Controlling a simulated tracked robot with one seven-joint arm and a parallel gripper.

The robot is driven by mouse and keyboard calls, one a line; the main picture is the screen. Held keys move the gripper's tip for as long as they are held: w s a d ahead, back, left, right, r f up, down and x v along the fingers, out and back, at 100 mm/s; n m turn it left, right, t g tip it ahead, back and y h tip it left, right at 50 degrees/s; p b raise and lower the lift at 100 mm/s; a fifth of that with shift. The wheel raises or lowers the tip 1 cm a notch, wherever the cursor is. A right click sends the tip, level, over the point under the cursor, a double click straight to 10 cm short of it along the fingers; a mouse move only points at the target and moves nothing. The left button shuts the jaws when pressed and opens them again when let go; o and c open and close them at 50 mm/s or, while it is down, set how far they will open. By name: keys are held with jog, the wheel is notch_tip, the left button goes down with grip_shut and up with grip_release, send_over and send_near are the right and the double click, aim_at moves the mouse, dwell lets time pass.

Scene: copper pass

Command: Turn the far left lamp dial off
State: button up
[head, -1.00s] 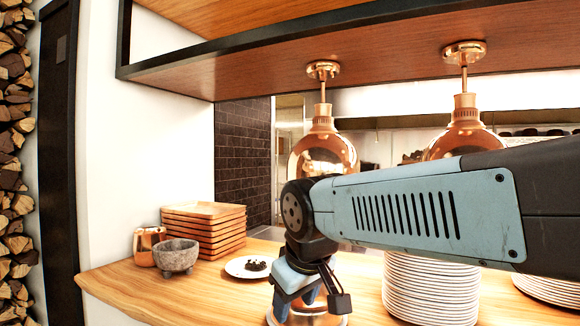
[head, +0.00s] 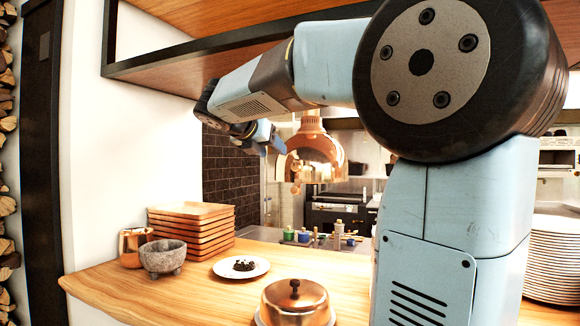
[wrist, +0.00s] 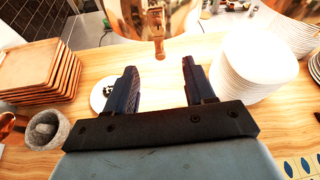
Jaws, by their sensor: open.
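The far left copper lamp (head: 314,158) hangs from the shelf, its shade just right of my gripper. A small copper dial piece (head: 295,188) shows at its lower edge. In the wrist view the lamp shade (wrist: 128,18) fills the top middle, and the dial on its short stem (wrist: 158,30) lies between the lines of my two fingers, beyond their tips. My gripper (head: 272,138) is raised beside the lamp, open and empty; its spread fingers also show in the wrist view (wrist: 158,72). I cannot tell the dial's setting.
Below are a wooden counter (head: 130,290), stacked wooden trays (head: 192,230), a stone mortar (head: 163,258), a copper mug (head: 134,246), a plate of dark food (head: 241,267) and a copper cloche (head: 297,303). A plate stack (head: 553,262) stands right. The shelf (head: 220,62) is close above my arm.

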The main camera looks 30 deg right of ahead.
aim_at(294, 166)
jog(key=shift+h, duration=0.3)
jog(key=x, duration=1.4)
jog(key=shift+w+a+r, duration=0.1)
jog(key=shift+w+r, duration=0.2)
jog(key=shift+w, duration=0.05)
jog(key=shift+c, duration=0.5)
grip_shut()
